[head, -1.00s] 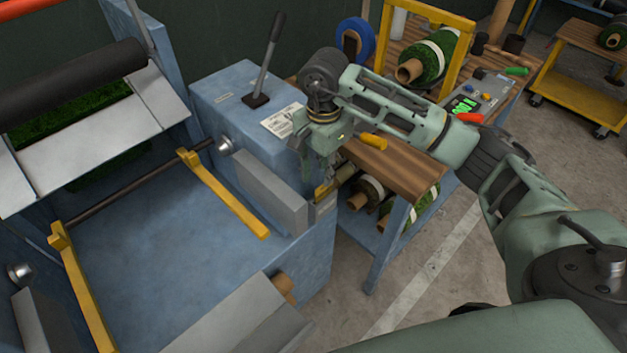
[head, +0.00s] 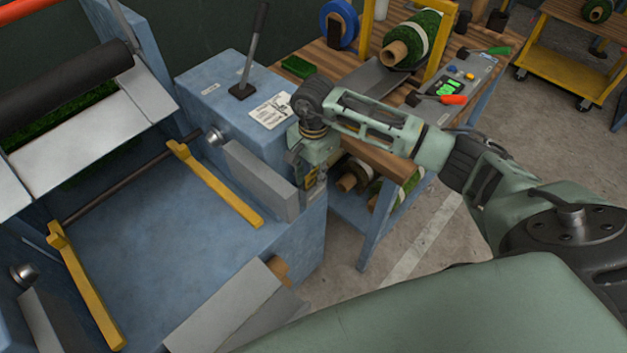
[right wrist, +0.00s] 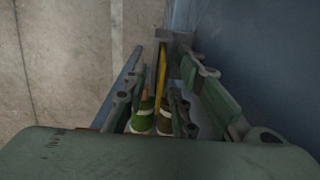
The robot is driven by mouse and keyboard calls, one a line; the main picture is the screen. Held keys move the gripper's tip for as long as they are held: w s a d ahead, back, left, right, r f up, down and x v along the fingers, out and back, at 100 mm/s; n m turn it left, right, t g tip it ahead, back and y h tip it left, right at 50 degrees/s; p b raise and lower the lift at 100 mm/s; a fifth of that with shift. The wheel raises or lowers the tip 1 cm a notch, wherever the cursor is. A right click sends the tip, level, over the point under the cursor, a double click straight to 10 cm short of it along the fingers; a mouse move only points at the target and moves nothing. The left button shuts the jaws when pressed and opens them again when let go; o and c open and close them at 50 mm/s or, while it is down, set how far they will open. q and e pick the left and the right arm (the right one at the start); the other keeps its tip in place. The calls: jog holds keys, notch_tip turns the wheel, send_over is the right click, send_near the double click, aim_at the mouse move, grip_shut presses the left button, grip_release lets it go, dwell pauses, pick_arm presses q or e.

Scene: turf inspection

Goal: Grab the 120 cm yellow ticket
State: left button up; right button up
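My right gripper (head: 314,172) points down beside the right side of the blue machine, at the near end of the workbench. In the right wrist view its fingers (right wrist: 174,72) stand apart, one on each side of a narrow yellow strip (right wrist: 161,70), seen nearly edge-on. The strip may be a yellow ticket; no length marking is readable. I see no clear contact between strip and fingers. In the head view only small yellow patches show at the gripper, and the fingertips are mostly hidden. My left gripper is not in view.
The blue machine (head: 160,235) with yellow arms fills the left. A yellow cart (head: 565,62) stands behind. Floor at right is clear.

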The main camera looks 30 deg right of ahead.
grip_shut()
